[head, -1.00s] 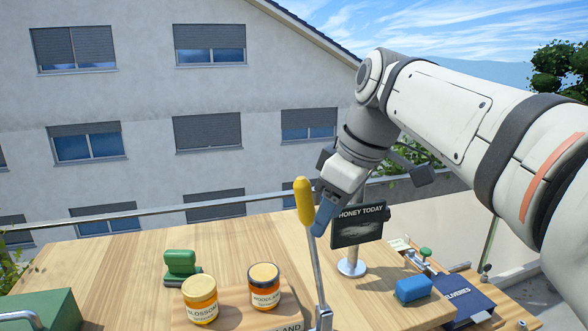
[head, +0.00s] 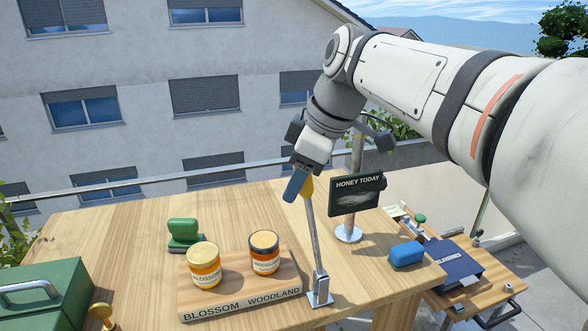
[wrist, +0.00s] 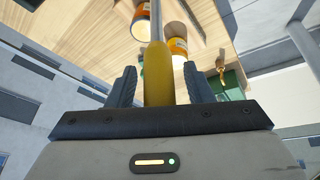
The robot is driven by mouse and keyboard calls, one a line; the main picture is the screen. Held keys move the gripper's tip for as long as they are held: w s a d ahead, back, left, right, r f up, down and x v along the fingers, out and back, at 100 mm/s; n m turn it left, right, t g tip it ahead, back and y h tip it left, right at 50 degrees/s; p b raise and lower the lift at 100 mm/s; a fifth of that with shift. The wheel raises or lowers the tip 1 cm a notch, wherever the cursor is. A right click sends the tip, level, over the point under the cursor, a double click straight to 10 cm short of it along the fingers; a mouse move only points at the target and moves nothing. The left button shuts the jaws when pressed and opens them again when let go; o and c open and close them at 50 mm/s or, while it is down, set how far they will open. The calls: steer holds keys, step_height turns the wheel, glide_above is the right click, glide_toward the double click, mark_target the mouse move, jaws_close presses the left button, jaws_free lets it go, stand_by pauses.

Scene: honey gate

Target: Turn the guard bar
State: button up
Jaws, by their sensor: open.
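The guard bar (head: 314,240) is a thin metal rod with a yellow grip at its top (head: 307,187). It stands nearly upright, leaning slightly left, from a metal bracket (head: 320,290) at the right end of the jar board. My gripper (head: 297,184) is at the yellow grip, and its blue finger partly hides the grip in the head view. In the wrist view my gripper (wrist: 160,85) is open, with the yellow grip (wrist: 157,75) between its two fingers and visible space on both sides.
Two honey jars, Blossom (head: 204,266) and Woodland (head: 264,254), stand on the labelled board (head: 245,303) left of the bar. A "Honey Today" sign (head: 356,195) stands close right. A blue block (head: 407,254), green stamp (head: 184,232) and green box (head: 50,295) are farther off.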

jaws_close()
stand_by(0.5)
